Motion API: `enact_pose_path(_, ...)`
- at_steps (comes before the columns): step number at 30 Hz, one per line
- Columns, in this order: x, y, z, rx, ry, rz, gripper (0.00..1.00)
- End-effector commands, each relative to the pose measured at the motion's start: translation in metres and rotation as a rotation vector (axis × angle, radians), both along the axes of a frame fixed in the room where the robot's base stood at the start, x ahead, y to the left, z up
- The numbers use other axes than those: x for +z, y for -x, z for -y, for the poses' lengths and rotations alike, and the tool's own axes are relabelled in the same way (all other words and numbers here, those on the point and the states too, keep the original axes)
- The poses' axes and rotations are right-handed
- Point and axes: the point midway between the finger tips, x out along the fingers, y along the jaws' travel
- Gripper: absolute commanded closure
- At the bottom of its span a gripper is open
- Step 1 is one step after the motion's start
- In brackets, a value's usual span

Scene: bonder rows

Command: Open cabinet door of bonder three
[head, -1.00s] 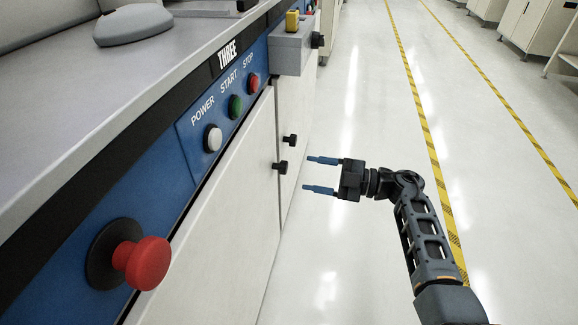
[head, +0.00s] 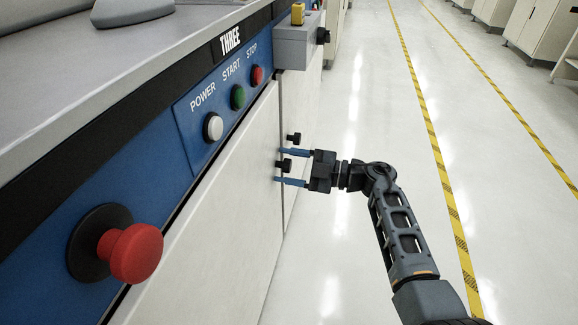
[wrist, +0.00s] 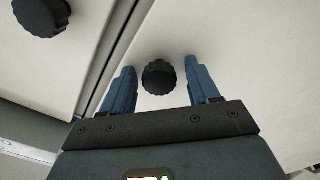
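The machine labelled THREE (head: 230,41) stands on the left in the head view. Its white cabinet doors lie below the blue panel, with the nearer door (head: 225,205) and the farther door (head: 295,110) parted by a vertical seam. Both look closed. The nearer door's black knob (head: 284,165) sits by the seam. In the wrist view this knob (wrist: 158,77) lies between the two blue fingers. My gripper (head: 283,166) is open around it, with gaps on both sides. The farther door's knob (head: 294,138) also shows in the wrist view (wrist: 42,14), outside the fingers.
A red emergency button (head: 132,253) juts out at the near left. Power, start and stop buttons (head: 238,97) sit above the doors. A grey box (head: 300,42) protrudes farther along. Open floor (head: 375,130) with yellow-black lines lies to the right.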

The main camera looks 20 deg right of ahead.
Motion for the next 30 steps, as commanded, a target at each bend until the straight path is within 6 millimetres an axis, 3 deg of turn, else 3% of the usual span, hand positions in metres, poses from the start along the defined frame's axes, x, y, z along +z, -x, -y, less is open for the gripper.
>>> enact_pose_path(2,-0.0001,0.0001,0.0,0.0,0.0,0.0,0.46)
enact_pose_path(19,-0.0006,0.0006,-0.0002,0.001,0.001,0.0,1.0)
enact_pose_path(30,0.0001,0.0023,-0.0008,-0.001,0.0,-0.001,1.0)
